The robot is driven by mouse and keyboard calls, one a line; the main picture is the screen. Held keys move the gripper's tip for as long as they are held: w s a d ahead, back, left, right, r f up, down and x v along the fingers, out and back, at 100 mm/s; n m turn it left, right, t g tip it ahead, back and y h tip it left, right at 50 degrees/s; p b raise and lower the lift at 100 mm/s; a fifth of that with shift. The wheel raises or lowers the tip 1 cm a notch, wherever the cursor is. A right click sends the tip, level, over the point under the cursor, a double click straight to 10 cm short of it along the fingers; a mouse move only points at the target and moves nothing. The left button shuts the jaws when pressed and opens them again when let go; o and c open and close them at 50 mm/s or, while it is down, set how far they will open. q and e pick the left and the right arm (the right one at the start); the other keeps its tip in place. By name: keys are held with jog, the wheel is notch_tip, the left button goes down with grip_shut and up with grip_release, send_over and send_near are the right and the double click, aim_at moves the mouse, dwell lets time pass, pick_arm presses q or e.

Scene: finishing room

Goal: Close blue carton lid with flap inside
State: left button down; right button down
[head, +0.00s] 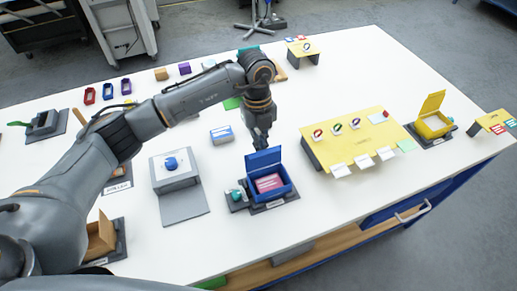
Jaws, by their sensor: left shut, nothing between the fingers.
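The blue carton (279,194) sits on a dark base in the middle of the table, near its front edge. Its lid (264,159) stands up at the back, and a pink block (268,183) shows inside. Whether the lid's flap is folded cannot be made out. My left gripper (260,143) points down just behind the raised lid, its fingers shut and empty. Its tips are partly hidden by the lid, and I cannot tell whether they touch it. My right gripper is not in view.
A teal-topped item (236,195) stands beside the carton at left. A grey box with a blue knob (171,164) is further left. A yellow board (345,135) with rings and an open yellow carton (433,122) are at right. Bare white table lies behind the carton.

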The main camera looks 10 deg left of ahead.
aim_at(265, 154)
pick_arm(q)
jog(key=shift+s+d+p, duration=0.3)
jog(key=shift+s+d, duration=0.1)
jog(key=shift+s, duration=0.3)
jog(key=shift+s+d, duration=0.1)
jog(key=shift+s+d+f, duration=0.1)
jog(key=shift+s+d, duration=0.2)
jog(key=shift+s, duration=0.2)
jog(key=shift+s+d+f, duration=0.1)
jog(key=shift+f, duration=0.05)
dwell(0.4)
jog(key=shift+s+d+f, duration=0.25)
jog(key=shift+s+d, duration=0.05)
jog(key=shift+s, duration=0.15)
jog(key=shift+f, duration=0.1)
